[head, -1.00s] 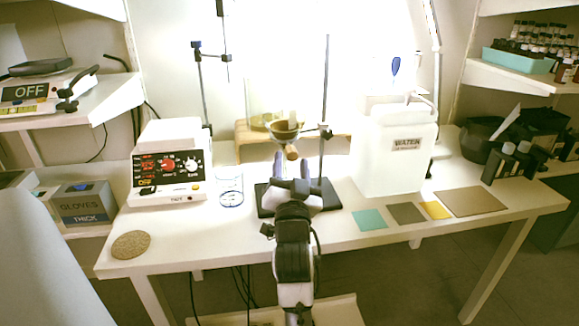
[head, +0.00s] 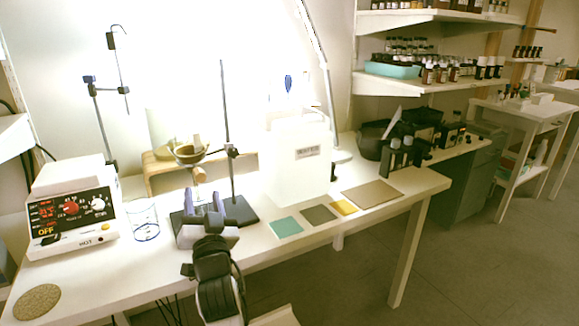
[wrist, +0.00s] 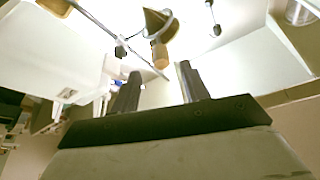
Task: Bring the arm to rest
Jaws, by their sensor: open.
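My gripper (head: 205,205) is at the end of my arm, over the white workbench (head: 265,264), in front of the retort stand. In the wrist view my gripper (wrist: 158,90) shows two dark fingers spread apart with nothing between them. Beyond the fingertips, a small wooden-handled piece (wrist: 160,53) hangs below a brown cone-shaped vessel (wrist: 158,22). In the head view a bowl-like vessel (head: 188,154) is held by the stand (head: 231,150). Whether my fingers touch the stand's base cannot be told.
A hotplate device (head: 73,210) and a glass beaker (head: 144,220) stand on the left. A white water container (head: 300,165) stands right of the stand. Colored mats, including a teal one (head: 286,227), lie in front. Dark bottles (head: 400,156) stand at the right.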

